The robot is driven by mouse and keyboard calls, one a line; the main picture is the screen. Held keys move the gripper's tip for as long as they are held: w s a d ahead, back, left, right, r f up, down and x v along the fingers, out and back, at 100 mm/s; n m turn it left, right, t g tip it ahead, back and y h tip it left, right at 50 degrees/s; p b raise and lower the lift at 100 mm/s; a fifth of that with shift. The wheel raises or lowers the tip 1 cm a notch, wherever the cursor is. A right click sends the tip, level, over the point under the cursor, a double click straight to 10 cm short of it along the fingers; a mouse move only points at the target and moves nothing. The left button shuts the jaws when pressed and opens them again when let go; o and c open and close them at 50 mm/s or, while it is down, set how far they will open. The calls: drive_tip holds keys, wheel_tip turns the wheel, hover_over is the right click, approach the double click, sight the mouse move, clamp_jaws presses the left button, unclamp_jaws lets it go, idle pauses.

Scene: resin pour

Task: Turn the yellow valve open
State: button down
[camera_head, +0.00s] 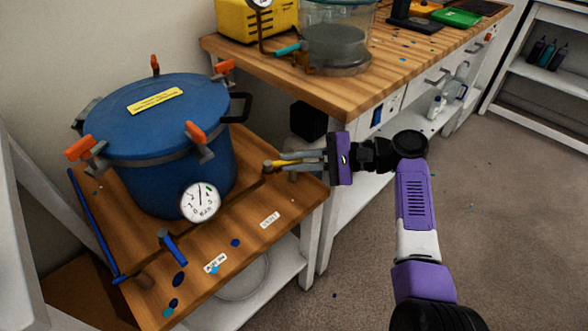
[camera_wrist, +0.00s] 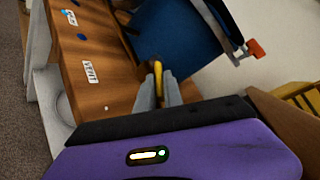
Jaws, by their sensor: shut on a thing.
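The yellow valve (camera_head: 269,167) is a small lever beside the blue pressure pot, above the label reading VENT. In the wrist view, the yellow handle (camera_wrist: 158,70) shows between the fingertips. My gripper (camera_head: 283,162) reaches in from the right and is shut on the yellow handle. The gripper's fingertips also show in the wrist view (camera_wrist: 158,84). The valve's body is mostly hidden by the fingers.
The blue pot (camera_head: 190,150) with orange-handled clamps and a dial gauge (camera_head: 200,202) stands left of the valve. A blue lever (camera_head: 173,246) sits at the front left. A wooden workbench (camera_head: 400,62) stands behind. Open floor lies to the right.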

drive_tip(key=shift+w+a+f+n+g+b, duration=0.1)
drive_tip(key=shift+w+n+g+b, duration=0.2)
drive_tip(key=shift+g, duration=0.1)
drive_tip(key=c, duration=1.5)
unclamp_jaws()
drive_tip(key=shift+s, duration=0.1)
drive_tip(key=shift+p+v, duration=0.65)
drive_tip(key=shift+v, duration=3.25)
